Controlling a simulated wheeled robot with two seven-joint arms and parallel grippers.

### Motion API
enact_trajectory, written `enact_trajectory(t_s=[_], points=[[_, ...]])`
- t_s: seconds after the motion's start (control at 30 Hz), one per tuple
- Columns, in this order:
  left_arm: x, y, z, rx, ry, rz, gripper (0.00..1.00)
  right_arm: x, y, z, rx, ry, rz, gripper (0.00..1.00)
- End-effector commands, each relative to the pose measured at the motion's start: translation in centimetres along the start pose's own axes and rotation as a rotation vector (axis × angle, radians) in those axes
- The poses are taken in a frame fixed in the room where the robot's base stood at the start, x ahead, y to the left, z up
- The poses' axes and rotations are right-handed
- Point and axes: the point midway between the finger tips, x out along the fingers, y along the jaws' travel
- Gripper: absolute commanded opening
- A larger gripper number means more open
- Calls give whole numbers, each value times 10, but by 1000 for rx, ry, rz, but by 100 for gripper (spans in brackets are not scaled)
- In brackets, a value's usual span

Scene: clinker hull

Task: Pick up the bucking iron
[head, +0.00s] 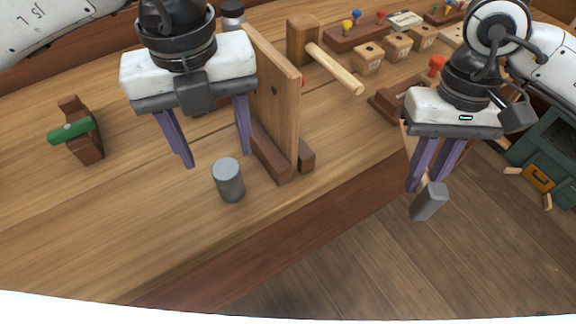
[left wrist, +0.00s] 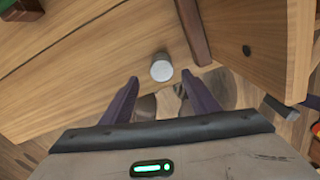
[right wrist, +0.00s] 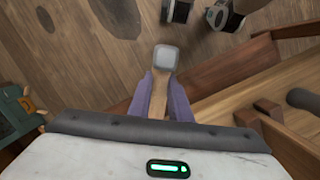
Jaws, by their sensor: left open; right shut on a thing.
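A short grey metal cylinder, which I take for the bucking iron (head: 229,182), stands upright on the wooden bench near its front edge. It also shows in the left wrist view (left wrist: 161,68), just beyond and between the fingertips. My left gripper (head: 217,159) is open and empty, with its fingers above and behind the cylinder; I see no contact. My right gripper (head: 426,188) is shut on a hammer-like tool with a wooden handle and a grey block head (head: 429,201). It holds this tool in front of the bench edge, over the floor. The head shows in the right wrist view (right wrist: 165,57).
An upright wooden board on feet (head: 275,100) stands right beside my left gripper. A wooden mallet (head: 305,42) lies behind it. A wooden block with a green part (head: 75,130) is at left. Small wooden blocks (head: 398,45) stand at the back.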

Motion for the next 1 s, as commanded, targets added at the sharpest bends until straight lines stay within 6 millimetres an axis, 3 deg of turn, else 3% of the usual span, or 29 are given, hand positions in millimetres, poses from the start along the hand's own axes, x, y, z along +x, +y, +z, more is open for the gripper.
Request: enact_trajectory(t_s=[0.13, 0.47, 0.7, 1.0], points=[[25, 0, -1, 1, 5, 1, 55, -4, 0, 0, -1, 1, -1, 0], [52, -1, -1, 2, 5, -1, 55, -8, 0, 1, 0, 1, -1, 0], [86, -3, -1, 3, 5, -1, 55, -13, 0, 2, 0, 1, -1, 0], [93, -4, 0, 4, 3, -3, 55, -13, 0, 2, 0, 1, -1, 0]])
